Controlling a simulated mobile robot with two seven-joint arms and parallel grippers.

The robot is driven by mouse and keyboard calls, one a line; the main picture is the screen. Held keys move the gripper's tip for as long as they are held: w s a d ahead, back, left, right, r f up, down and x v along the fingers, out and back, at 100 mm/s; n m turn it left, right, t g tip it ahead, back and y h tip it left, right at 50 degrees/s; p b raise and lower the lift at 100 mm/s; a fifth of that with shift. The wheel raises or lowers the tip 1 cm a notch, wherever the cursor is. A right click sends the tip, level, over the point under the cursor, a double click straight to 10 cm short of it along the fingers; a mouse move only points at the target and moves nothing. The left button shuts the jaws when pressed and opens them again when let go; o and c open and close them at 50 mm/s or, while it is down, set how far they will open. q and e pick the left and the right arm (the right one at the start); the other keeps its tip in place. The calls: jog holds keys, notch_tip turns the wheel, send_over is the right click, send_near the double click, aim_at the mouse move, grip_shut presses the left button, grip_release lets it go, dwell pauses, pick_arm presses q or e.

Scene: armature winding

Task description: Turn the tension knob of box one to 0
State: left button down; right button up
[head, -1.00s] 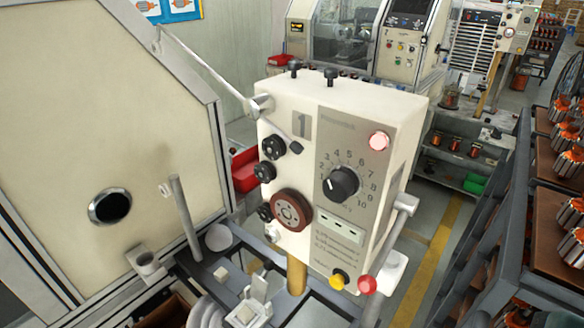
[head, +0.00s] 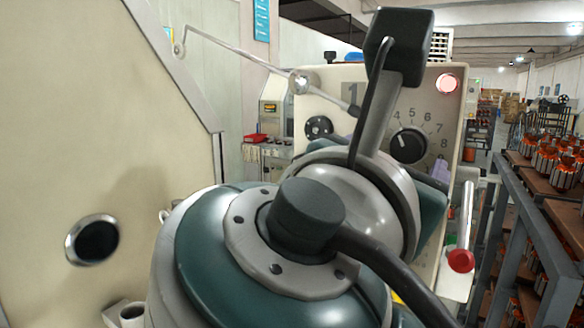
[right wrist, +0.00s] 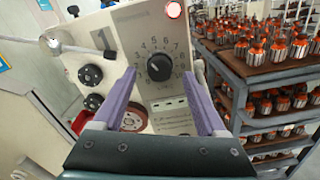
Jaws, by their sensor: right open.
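Box one (head: 345,85) is a cream box marked 1, largely covered by my right arm in the head view. Its black tension knob (head: 407,146) sits in a numbered dial, with a pale mark on its upper left; I cannot tell the exact reading. In the right wrist view the knob (right wrist: 159,67) stands beyond my right gripper (right wrist: 163,88), between its two purple fingers in the picture. The fingers are spread wide, and nothing is between them. In the head view only a bit of purple finger shows beside the dial. My left gripper is not in view.
A thin rod with a lever crosses the box's top left. Shelves of armatures (head: 545,150) stand at right.

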jog(key=shift+x, duration=1)
jog(key=shift+c, duration=0.3)
grip_shut()
